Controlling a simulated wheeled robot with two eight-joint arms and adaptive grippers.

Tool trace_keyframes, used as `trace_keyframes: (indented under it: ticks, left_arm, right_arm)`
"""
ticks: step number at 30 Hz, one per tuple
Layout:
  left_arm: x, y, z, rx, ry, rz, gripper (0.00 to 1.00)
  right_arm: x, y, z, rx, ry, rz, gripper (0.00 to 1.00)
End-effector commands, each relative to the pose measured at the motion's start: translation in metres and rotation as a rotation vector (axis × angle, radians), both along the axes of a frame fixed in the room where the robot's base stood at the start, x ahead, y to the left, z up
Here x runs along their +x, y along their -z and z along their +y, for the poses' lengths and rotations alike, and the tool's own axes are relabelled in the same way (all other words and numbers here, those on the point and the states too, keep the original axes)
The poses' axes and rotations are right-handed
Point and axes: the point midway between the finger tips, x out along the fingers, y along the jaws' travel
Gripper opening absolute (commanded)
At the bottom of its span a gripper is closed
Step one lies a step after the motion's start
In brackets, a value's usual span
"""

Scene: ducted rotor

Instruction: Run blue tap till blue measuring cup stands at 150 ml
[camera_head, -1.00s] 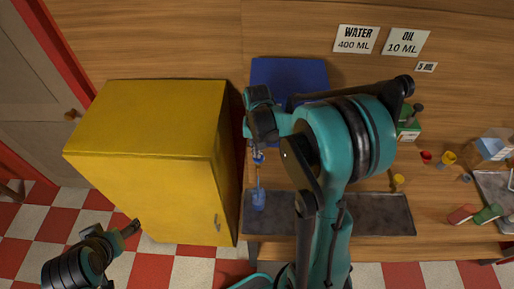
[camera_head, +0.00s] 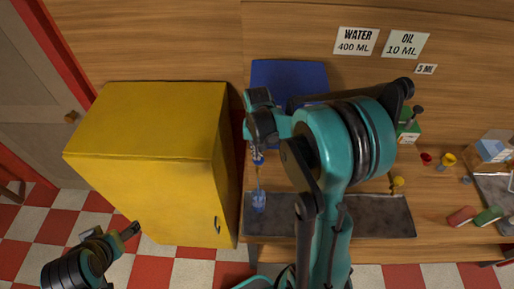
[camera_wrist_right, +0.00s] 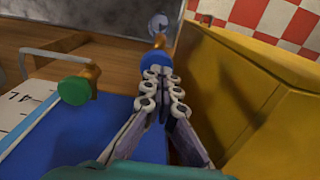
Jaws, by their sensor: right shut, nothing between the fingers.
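The blue tap (camera_head: 257,158) shows just below my right gripper in the head view; its round blue knob (camera_wrist_right: 157,62) is at the fingertips in the right wrist view. The blue measuring cup (camera_head: 259,202) stands below the tap on a dark grey strip, with a thin bluish streak between tap and cup. The cup also shows small in the wrist view (camera_wrist_right: 159,23); its level cannot be read. My right gripper (camera_wrist_right: 161,82) is shut and empty, its tips against or just over the knob. My left gripper (camera_head: 130,230) is at lower left, far from the tap; its jaw is unclear.
A blue tank (camera_head: 288,75) is partly hidden behind my right arm. A green knob (camera_wrist_right: 74,90) sits beside a white scale. A yellow cabinet (camera_head: 145,125) stands close on the left. Signs (camera_head: 356,41) reading water and oil amounts lie at the back. Small coloured containers (camera_head: 488,215) are at right.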

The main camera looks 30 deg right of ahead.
Motion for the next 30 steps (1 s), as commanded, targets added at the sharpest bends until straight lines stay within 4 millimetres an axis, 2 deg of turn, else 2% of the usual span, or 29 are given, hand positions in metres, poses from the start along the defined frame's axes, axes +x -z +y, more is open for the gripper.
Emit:
trace_keyframes:
  ticks: [5,9,12,18,21,25,30]
  left_arm:
    - [0.0,-0.013,0.0,0.0,0.0,0.0,0.72]
    - [0.0,-0.033,0.0,0.0,0.0,0.0,0.72]
    - [0.0,-0.025,0.0,0.0,0.0,0.0,0.72]
    - [0.0,-0.022,0.0,0.0,0.0,0.0,0.72]
    - [0.0,-0.022,0.0,0.0,0.0,0.0,0.72]
    - [0.0,-0.022,0.0,0.0,0.0,0.0,0.72]
    - [0.0,-0.022,0.0,0.0,0.0,0.0,0.72]
  right_arm:
    - [0.002,-0.018,-0.001,-0.001,-0.001,-0.001,0.0]
    - [0.007,-0.05,-0.002,-0.001,-0.002,-0.001,0.0]
    - [0.005,-0.068,-0.002,-0.001,-0.002,-0.001,0.0]
    - [0.006,-0.11,-0.002,-0.001,-0.002,-0.001,0.0]
    - [0.006,-0.125,-0.002,-0.001,-0.002,-0.001,0.0]
    - [0.006,-0.136,-0.002,-0.001,-0.002,-0.001,0.0]
    - [0.006,-0.14,-0.002,-0.001,-0.002,-0.001,0.0]
